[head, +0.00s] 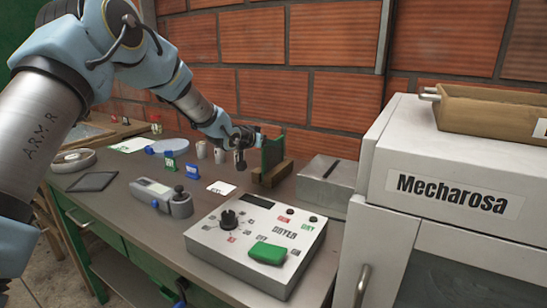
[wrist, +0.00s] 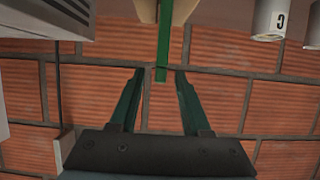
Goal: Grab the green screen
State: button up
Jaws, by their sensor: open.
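The green screen (head: 272,152) stands upright in a wooden stand (head: 272,176) at the back of the bench, near the brick wall. In the wrist view the green screen (wrist: 162,50) shows edge-on as a thin strip. My gripper (wrist: 160,72) is open, with one finger on each side of the strip's end and a gap on both sides. In the head view my gripper (head: 257,136) is at the upper left of the screen; its fingertips are hard to make out there.
A metal box (head: 326,185) stands close to the right of the stand. A control box (head: 257,240) with a green button lies in front. Pale cups (head: 202,150) stand to the left. The white Mecharosa machine (head: 455,190) fills the right side. The brick wall (head: 310,70) is close behind.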

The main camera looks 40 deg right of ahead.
jog(key=shift+p+x, duration=0.6)
jog(key=shift+x, duration=1.25)
jog(key=shift+s, duration=0.1)
grip_shut()
